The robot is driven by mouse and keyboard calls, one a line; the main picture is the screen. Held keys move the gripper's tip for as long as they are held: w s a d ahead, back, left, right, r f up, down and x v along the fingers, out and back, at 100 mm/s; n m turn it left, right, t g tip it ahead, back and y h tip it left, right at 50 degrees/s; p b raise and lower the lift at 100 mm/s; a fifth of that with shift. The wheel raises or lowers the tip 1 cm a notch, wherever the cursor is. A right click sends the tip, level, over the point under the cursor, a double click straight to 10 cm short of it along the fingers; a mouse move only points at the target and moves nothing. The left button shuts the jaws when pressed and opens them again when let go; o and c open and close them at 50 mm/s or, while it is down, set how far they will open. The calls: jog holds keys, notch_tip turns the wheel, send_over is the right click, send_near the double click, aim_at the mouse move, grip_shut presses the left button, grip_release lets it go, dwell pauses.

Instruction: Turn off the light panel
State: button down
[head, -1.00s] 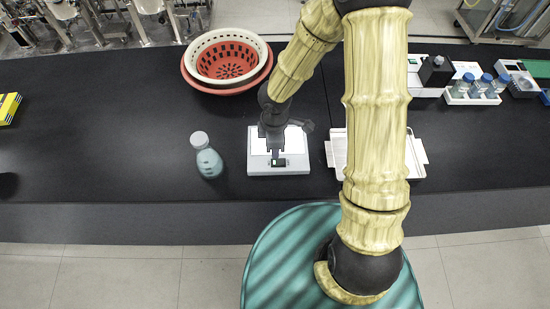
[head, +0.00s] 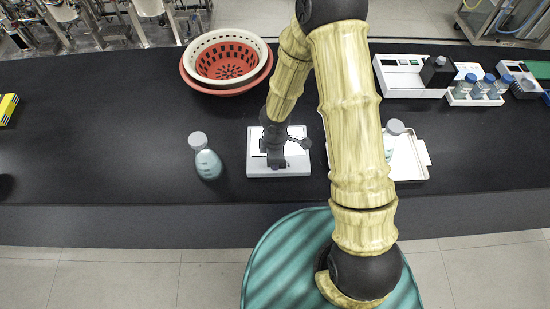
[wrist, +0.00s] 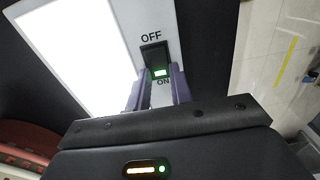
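The light panel (head: 258,169) is a flat white box on the black bench, left of my arm. In the wrist view its bright white face (wrist: 75,50) is lit. Its black rocker switch (wrist: 154,54) sits between the printed words OFF and ON, with a green glow at the ON end. My gripper (wrist: 159,75) is over the panel with two purplish fingers apart, one on each side of the ON end. Nothing shows between them except the panel and switch. I cannot tell whether they touch it. In the head view my gripper (head: 276,160) hides the switch.
A bottle of pale teal liquid (head: 207,162) stands close left of the panel. A white tray (head: 409,160) with a bottle (head: 394,128) is to the right, partly behind my arm. Nested baskets (head: 227,62) stand behind. The bench at far left is mostly clear.

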jog(key=shift+d+y, duration=0.35)
jog(key=shift+y, duration=0.45)
jog(key=shift+r+y, duration=0.1)
jog(key=shift+y, duration=0.6)
jog(key=c, duration=1.5)
grip_release()
jog(key=shift+p, duration=0.3)
jog(key=p+v, duration=0.7)
jog(key=v, duration=1)
jog(key=shift+s+d+r, duration=0.1)
jog(key=shift+r, duration=0.1)
